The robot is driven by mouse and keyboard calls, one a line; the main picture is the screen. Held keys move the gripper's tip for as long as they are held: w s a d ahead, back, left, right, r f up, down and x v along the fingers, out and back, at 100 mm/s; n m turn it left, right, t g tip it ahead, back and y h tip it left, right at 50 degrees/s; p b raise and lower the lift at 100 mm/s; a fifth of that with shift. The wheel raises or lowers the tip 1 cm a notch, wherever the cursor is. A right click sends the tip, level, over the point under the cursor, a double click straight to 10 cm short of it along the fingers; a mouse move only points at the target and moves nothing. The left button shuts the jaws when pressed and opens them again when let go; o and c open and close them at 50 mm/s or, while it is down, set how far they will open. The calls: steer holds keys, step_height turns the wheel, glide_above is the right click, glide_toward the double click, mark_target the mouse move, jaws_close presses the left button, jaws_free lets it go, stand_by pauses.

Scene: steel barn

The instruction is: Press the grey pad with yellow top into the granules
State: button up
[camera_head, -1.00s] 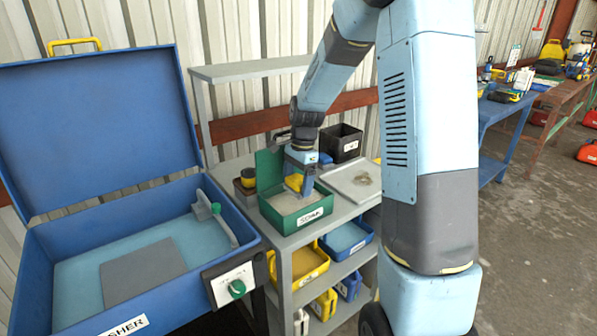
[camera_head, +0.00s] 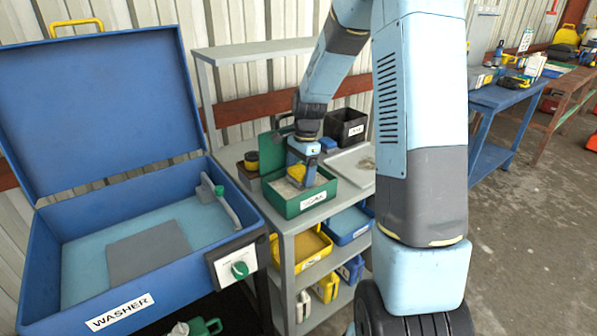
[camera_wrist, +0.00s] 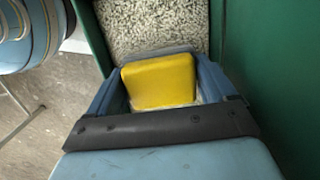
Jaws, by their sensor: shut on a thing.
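The grey pad with yellow top (camera_wrist: 160,84) is between the fingers of my gripper (camera_wrist: 168,92) in the wrist view, its yellow face towards the camera. My gripper is shut on it. In the head view, the yellow top (camera_head: 296,172) shows beside my gripper (camera_head: 299,178), low inside the green bin. Speckled grey-white granules (camera_wrist: 150,27) fill the green bin (camera_head: 309,202). Whether the pad's underside touches the granules is hidden in both views.
The green bin stands on a grey shelf unit beside the open blue washer (camera_head: 150,285). A black box (camera_head: 345,127) and a shallow tray (camera_head: 351,170) are close by. Lower shelves hold yellow and blue bins (camera_head: 300,247).

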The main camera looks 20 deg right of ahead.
mark_target(297, 171)
steer(key=shift+f, duration=0.6)
stand_by(1.8)
steer(key=shift+r, duration=0.15)
steer(key=shift+r, duration=3.4)
steer(key=shift+s+a, duration=0.1)
